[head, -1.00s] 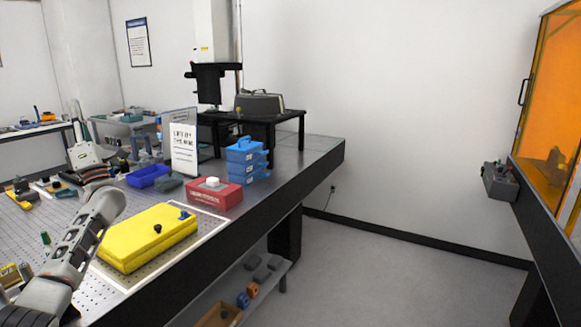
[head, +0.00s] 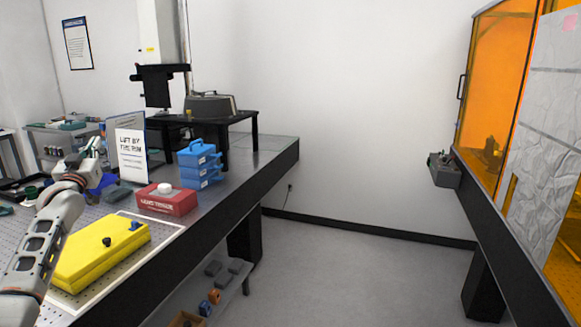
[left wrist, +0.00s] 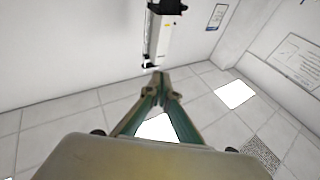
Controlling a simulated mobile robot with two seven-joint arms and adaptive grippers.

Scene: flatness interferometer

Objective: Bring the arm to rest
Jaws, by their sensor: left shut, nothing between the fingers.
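My left arm (head: 45,240) comes in from the left over the perforated optical table (head: 270,150), bent and raised. Its gripper (head: 95,147) stands above the tabletop, left of the white sign. In the left wrist view the gripper's greenish fingers (left wrist: 159,78) meet at the tips with nothing between them, and the camera faces ceiling tiles and wall. My right gripper is in neither view.
A yellow case (head: 100,252) lies beside my left arm. A red box (head: 166,200), blue stacked boxes (head: 199,165) and a white sign (head: 131,157) stand behind it. An orange-windowed enclosure (head: 495,90) is at the right. The floor between is clear.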

